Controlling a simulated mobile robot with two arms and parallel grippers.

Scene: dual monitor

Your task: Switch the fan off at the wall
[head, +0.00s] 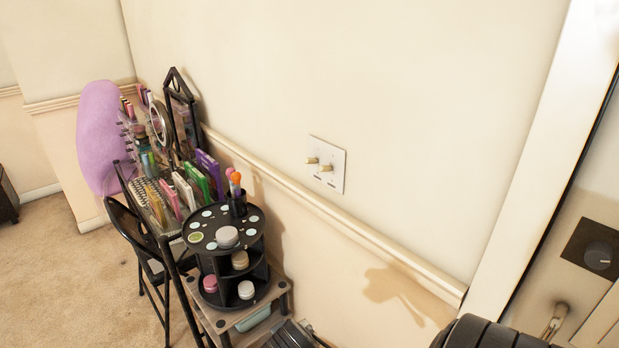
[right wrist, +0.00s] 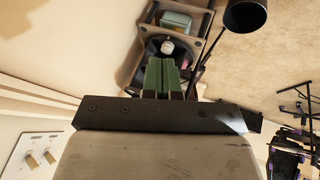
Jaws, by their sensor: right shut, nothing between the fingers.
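A white switch plate (head: 326,164) with two brass toggles is on the cream wall, right of centre in the head view. The left toggle (head: 312,160) and the right toggle (head: 326,168) both stick out; I cannot tell which way each is thrown. The plate also shows at the lower left of the right wrist view (right wrist: 32,158). My right gripper (right wrist: 163,64) has green fingers, shut together and empty. It is apart from the plate, off to its side. My left gripper is not in view. No fan is clearly visible.
A black tiered organizer (head: 226,252) with jars stands on a small shelf below and left of the plate. A crowded vanity (head: 165,185) and a black chair (head: 135,235) are further left. A wall rail (head: 330,208) runs beneath the plate. A white frame (head: 540,150) stands right.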

